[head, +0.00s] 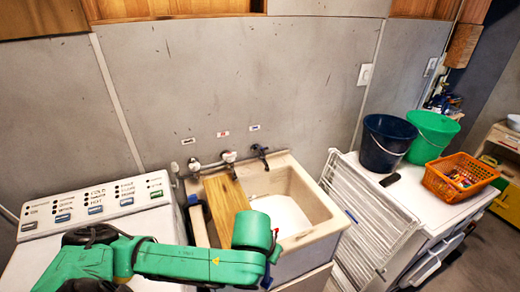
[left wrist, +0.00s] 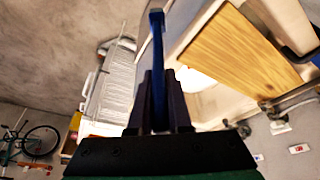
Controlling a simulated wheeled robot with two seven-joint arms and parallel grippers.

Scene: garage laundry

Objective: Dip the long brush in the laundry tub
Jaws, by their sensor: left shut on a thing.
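The laundry tub (head: 322,208) is a beige basin against the wall, with a wooden board (head: 226,205) across its left side. The tub's pale rim (left wrist: 190,28) and the board (left wrist: 245,48) also show in the left wrist view. My left gripper (left wrist: 158,78) is shut on the long brush (left wrist: 157,45), a thin dark blue shaft extending beyond the fingertips. I cannot tell whether the brush touches the tub. My right gripper is not in view.
Taps (head: 229,157) are on the wall behind the tub. A washing machine (head: 100,215) stands left. A white wire rack (head: 365,215) stands right, beside a white cabinet bearing a dark blue bucket (head: 384,145), a green bucket (head: 432,135) and an orange basket (head: 460,178).

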